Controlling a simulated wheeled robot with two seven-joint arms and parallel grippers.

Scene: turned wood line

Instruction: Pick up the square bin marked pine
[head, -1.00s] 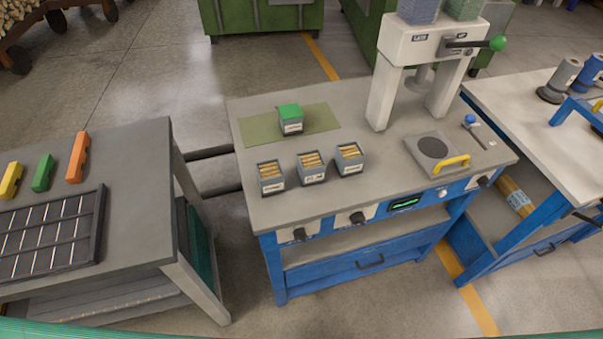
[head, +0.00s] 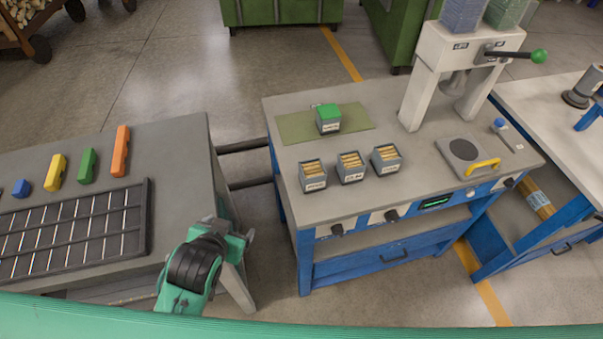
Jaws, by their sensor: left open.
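Three small square grey bins filled with wooden pegs stand in a row on the blue workbench: a left bin (head: 313,176), a middle bin (head: 351,168) and a right bin (head: 386,159). Each has a white label on its front, too small to read surely, so I cannot tell which says pine. A fourth grey bin with a green top (head: 328,119) stands behind them on a green mat (head: 293,127). My left gripper (head: 238,234) is open, low beside the grey table's right edge, well left of and apart from the bins. My right gripper is out of view.
The blue workbench (head: 300,209) carries a white press (head: 420,75) with a green-knobbed lever and a round plate with a yellow handle (head: 482,167). A grey table (head: 180,150) with a slotted black rack (head: 75,235) and coloured blocks stands left. A gap separates the tables.

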